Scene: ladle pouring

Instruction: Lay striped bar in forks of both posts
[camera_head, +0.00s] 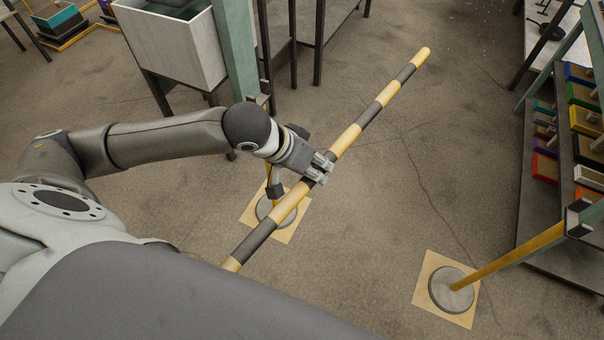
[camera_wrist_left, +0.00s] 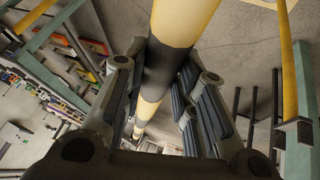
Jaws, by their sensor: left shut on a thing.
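The striped bar (camera_head: 343,140), yellow and dark grey, runs diagonally in the head view, from the lower left to the upper right. My left gripper (camera_head: 318,168) is shut on it near its middle and holds it above the floor. In the left wrist view the bar (camera_wrist_left: 172,65) passes between the fingers (camera_wrist_left: 160,100). The right post (camera_head: 510,255) is yellow, on a round grey base, with a dark fork (camera_head: 578,218) at its top. The bar is apart from this fork. The left post's base (camera_head: 264,209) shows below my gripper; its pole is partly hidden by my arm. My right gripper is out of view.
A shelf rack with coloured bins (camera_head: 586,122) stands at the right. A pale box-like tub (camera_head: 175,45) on dark legs and a green upright (camera_head: 235,50) stand behind my left arm. The floor between the two post bases is clear.

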